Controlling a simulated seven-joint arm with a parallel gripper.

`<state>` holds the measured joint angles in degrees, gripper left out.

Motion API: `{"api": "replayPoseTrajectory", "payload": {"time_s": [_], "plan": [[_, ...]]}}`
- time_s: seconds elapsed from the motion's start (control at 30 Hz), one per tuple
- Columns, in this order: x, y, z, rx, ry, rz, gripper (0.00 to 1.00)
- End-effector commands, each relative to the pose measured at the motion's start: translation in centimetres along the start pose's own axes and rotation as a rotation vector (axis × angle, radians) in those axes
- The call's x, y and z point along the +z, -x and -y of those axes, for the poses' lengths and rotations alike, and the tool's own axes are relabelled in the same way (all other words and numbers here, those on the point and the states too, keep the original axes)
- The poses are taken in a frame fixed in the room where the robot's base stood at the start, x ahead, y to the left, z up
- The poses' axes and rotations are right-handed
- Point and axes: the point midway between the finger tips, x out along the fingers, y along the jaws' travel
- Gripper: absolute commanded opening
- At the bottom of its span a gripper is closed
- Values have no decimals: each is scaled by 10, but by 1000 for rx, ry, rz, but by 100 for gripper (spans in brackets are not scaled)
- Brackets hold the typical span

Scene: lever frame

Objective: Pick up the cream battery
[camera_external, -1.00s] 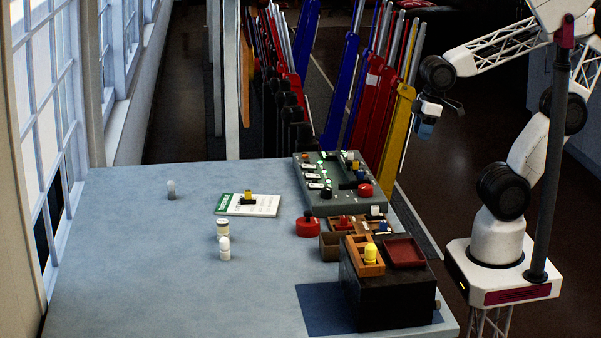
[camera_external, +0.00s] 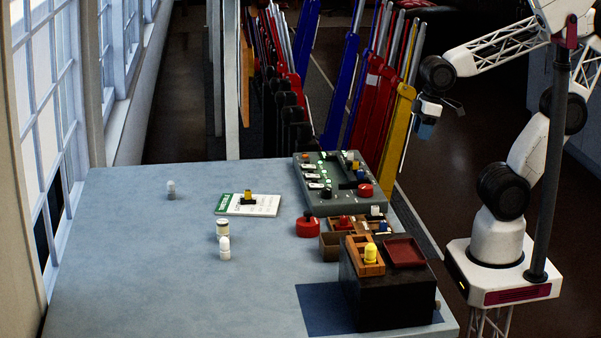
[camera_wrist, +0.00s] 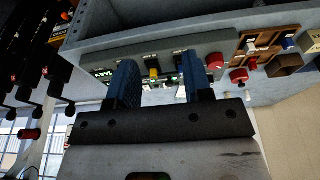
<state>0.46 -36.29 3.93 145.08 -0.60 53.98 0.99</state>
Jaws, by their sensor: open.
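A small cream cylinder with a dark band, seemingly the cream battery (camera_external: 222,228), stands upright on the blue-grey table (camera_external: 130,270) in the external view. A white, round-topped cylinder (camera_external: 225,248) stands just in front of it. At this size I cannot be sure which is the cream battery. My gripper (camera_external: 425,128) is raised beyond the table's right edge, far from both. In the wrist view my gripper (camera_wrist: 160,80) shows two blue fingers held apart, with nothing between them. I cannot make out the cream battery in that view.
A grey-white cylinder (camera_external: 171,190) stands farther left. A card (camera_external: 262,206) carries a yellow-black piece. A grey control panel (camera_external: 345,203), red button (camera_external: 307,227), wooden trays and a black box (camera_external: 385,290) with a yellow cylinder (camera_external: 371,252) crowd the right. The table's left side is mostly clear.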

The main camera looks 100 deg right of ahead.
Motion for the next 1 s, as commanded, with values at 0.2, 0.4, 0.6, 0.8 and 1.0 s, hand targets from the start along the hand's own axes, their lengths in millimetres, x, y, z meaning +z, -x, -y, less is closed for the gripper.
{"api": "replayPoseTrajectory", "payload": {"time_s": [0.2,0.4,0.6,0.8,1.0], "plan": [[0,0,0,0,0,0,46],[0,0,0,0,0,0,54],[0,0,0,0,0,0,63],[-1,0,1,-3,-4,1,63],[-15,-1,8,-42,-54,13,63]]}}
